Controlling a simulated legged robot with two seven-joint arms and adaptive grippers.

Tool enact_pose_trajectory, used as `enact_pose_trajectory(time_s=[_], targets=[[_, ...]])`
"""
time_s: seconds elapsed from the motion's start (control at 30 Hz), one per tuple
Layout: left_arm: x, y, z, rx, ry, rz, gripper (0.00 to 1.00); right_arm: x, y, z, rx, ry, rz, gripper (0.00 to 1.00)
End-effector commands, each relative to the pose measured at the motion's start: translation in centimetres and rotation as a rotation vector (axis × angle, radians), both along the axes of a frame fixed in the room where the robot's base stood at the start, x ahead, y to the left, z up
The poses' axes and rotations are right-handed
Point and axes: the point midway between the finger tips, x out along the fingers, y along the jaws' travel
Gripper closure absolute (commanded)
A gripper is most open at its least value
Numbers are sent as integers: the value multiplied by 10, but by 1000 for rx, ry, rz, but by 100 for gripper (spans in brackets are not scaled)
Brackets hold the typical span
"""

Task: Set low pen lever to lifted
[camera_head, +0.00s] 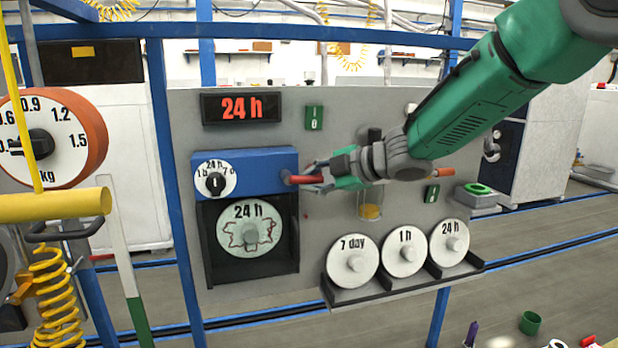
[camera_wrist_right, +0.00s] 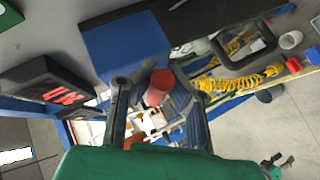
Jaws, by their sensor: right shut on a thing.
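The blue recorder box (camera_head: 262,170) is on the grey panel, with a small white dial (camera_head: 215,180) on its left side. The red-handled lever (camera_head: 303,180) sticks out from the box's right end, roughly level. My right gripper (camera_head: 318,177) comes in from the right and is shut on the lever's red handle. In the right wrist view, the red handle (camera_wrist_right: 160,86) shows between the two fingers, with the blue box (camera_wrist_right: 125,45) above it. The round 24 h chart (camera_head: 250,211) sits in the black recess below the box. My left gripper is not in view.
A shelf (camera_head: 400,285) below right holds discs marked 7 day, 1 h and 24 h. A display (camera_head: 241,108) reads 24 h above the box. A glass cylinder (camera_head: 369,202) with yellow inside is behind my right gripper. A weight dial (camera_head: 45,140) and yellow bar (camera_head: 55,205) stand at the left.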

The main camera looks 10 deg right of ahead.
Motion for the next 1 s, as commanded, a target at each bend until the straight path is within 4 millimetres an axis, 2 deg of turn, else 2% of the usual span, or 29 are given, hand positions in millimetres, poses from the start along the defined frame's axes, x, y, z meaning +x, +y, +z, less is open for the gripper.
enact_pose_trajectory(time_s=[0.3,0.8,0.83,0.9,1.0], targets=[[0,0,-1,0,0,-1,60,-2,2,3,-114,-3,9,100],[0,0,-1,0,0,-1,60,-3,3,5,-130,-4,9,100],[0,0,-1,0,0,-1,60,-3,3,5,-129,-4,9,85],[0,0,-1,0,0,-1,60,-3,2,5,-129,-4,9,64],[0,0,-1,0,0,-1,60,-1,2,5,-128,-4,7,64]])
